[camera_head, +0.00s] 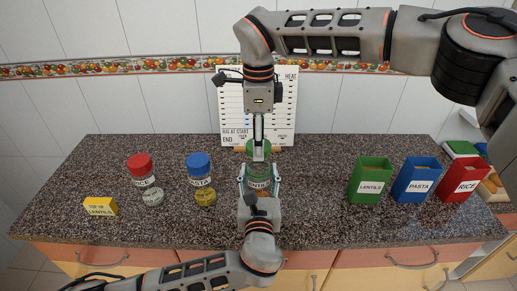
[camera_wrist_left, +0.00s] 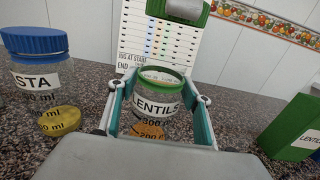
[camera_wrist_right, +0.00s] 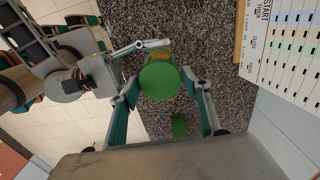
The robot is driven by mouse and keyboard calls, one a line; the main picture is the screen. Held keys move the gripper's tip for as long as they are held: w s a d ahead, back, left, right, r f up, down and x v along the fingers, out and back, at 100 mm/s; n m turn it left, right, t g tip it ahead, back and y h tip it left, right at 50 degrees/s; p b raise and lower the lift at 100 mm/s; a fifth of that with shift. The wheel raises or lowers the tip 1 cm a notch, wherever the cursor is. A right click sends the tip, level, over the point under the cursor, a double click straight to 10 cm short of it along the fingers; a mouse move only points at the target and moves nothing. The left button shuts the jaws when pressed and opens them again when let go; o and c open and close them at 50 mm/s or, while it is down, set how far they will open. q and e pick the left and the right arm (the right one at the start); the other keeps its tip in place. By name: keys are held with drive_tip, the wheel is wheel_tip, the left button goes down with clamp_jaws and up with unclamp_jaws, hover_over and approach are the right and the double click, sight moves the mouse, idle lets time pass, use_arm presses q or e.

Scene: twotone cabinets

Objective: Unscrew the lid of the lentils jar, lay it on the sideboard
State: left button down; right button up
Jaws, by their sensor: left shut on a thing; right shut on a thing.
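The lentils jar (camera_head: 257,184) stands upright on the speckled sideboard (camera_head: 310,215). My left gripper (camera_head: 257,178) is shut around its body; the left wrist view shows the label and a green-rimmed, see-through mouth (camera_wrist_left: 160,77). The green lid (camera_head: 258,150) is in my right gripper (camera_head: 258,143), which comes down from above and is shut on it. In the right wrist view the lid (camera_wrist_right: 158,80) is a green disc between the fingers. In the left wrist view a green piece with a grey underside (camera_wrist_left: 185,10), seemingly the lid, hangs above the jar, apart from it.
A red-lidded rice jar (camera_head: 142,175) and blue-lidded pasta jar (camera_head: 199,178) stand left, beside a yellow block (camera_head: 100,206). Green (camera_head: 369,180), blue (camera_head: 416,180) and red (camera_head: 462,180) containers stand right. A chart board (camera_head: 285,105) stands behind. Bare counter lies between jar and green container.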

use_arm(q)
drive_tip(key=c, duration=0.9)
unclamp_jaws()
